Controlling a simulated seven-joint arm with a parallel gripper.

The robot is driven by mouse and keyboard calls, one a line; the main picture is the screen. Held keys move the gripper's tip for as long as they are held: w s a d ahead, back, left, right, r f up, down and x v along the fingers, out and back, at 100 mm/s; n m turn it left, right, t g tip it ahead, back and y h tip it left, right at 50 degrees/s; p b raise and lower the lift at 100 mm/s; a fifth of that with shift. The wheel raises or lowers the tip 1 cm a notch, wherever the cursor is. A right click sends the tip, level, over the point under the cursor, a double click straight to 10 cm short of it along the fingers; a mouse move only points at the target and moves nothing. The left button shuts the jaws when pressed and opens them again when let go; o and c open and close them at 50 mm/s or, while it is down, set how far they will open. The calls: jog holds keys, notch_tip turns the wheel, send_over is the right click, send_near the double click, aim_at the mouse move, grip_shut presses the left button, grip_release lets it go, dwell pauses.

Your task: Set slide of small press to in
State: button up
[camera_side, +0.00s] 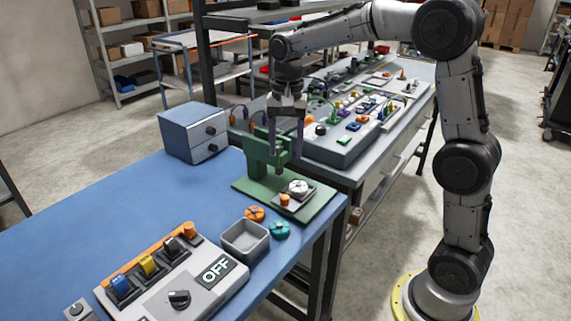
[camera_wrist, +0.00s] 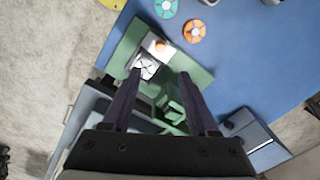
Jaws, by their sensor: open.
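The small press (camera_side: 262,150) is green, with an upright frame on a flat green base plate (camera_side: 319,205). Its slide (camera_side: 308,197) is a small block carrying a pale round piece (camera_side: 298,187) and an orange knob (camera_side: 285,201). The slide sits out in front of the press head, towards the plate's front edge. In the wrist view the round piece (camera_wrist: 146,67) and orange knob (camera_wrist: 159,47) lie beyond my fingertips. My gripper (camera_side: 285,157) is open and empty, pointing down over the press; its fingers (camera_wrist: 160,73) overlap the press frame, and contact cannot be told.
A grey open box (camera_side: 245,240) and orange (camera_side: 254,213) and teal (camera_side: 280,230) round pieces lie in front of the press. A blue-grey drawer unit (camera_side: 192,134) stands behind left. A switch panel reading OFF (camera_side: 205,285) is at the front. The blue tabletop's left is clear.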

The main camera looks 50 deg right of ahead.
aim_at(285, 197)
notch_tip(285, 197, down, 14)
jog(key=n, duration=2.7)
jog(key=shift+a+r+n, duration=0.1)
jog(key=shift+n, duration=0.3)
jog(key=shift+w, duration=0.1)
grip_shut()
